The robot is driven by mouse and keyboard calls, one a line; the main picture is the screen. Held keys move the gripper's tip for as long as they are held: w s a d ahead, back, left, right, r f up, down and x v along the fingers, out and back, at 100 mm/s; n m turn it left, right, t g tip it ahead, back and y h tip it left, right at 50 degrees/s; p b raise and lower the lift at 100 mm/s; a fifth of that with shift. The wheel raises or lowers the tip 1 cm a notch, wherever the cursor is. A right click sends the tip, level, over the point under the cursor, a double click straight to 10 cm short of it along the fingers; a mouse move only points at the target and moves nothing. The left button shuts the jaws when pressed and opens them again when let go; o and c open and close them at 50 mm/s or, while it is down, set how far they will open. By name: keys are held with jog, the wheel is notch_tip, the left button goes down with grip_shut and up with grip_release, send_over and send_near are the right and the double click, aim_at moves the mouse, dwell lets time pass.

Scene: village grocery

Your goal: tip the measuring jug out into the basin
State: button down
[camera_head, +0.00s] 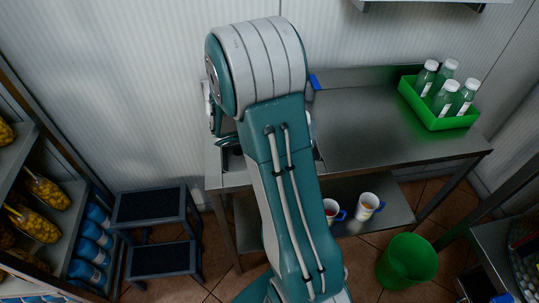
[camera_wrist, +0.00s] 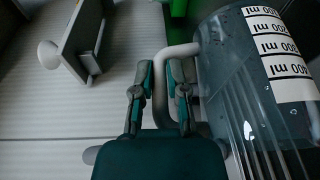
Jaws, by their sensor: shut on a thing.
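In the wrist view, my gripper (camera_wrist: 158,92) is shut on the pale handle of the clear measuring jug (camera_wrist: 250,90). The jug fills the right side of that view, with a white scale label marked in ml. The jug's contents and its exact tilt cannot be told. In the head view my arm covers the jug and my gripper. The basin (camera_head: 234,162) shows only in part, as a dark recess in the steel counter beside my arm. Whether the jug is over the basin cannot be told.
A green tray (camera_head: 437,121) with several capped bottles stands at the counter's right. The steel counter (camera_head: 365,130) between it and my arm is clear. Two mugs (camera_head: 368,206) stand on the lower shelf. A step stool (camera_head: 155,230) and green bin (camera_head: 407,262) stand on the floor.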

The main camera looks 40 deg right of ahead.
jog(key=shift+w+a+r+h, duration=0.2)
jog(key=shift+w+a+h, duration=0.2)
jog(key=shift+a, duration=0.05)
